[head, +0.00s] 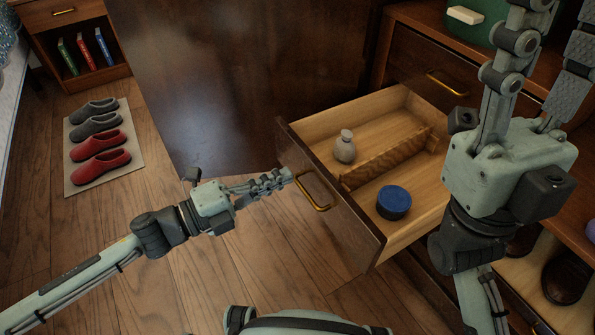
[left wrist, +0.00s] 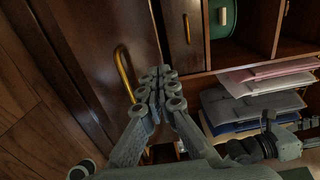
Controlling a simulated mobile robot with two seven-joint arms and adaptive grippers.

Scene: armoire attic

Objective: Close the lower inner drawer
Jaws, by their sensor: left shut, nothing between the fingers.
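The lower inner drawer (head: 295,137) is pulled out of the armoire, its dark front facing my left arm. Its brass handle (head: 313,190) also shows in the left wrist view (left wrist: 125,72). Inside are a small pale bottle (head: 345,146), a wooden divider and a round blue-lidded tin (head: 394,202). My left gripper (head: 286,175) is shut and empty, its fingertips close to the drawer front beside the handle; I cannot tell if they touch. In the left wrist view the fingers (left wrist: 155,85) are together. My right gripper (head: 556,35) has its fingers apart, right of the drawer, with nothing visible between them.
An upper drawer (head: 408,62) is shut. A large dark panel (head: 240,80) stands behind the open drawer. Slippers on a mat (head: 78,183) and a small bookshelf (head: 75,20) are at left. The floor between is clear.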

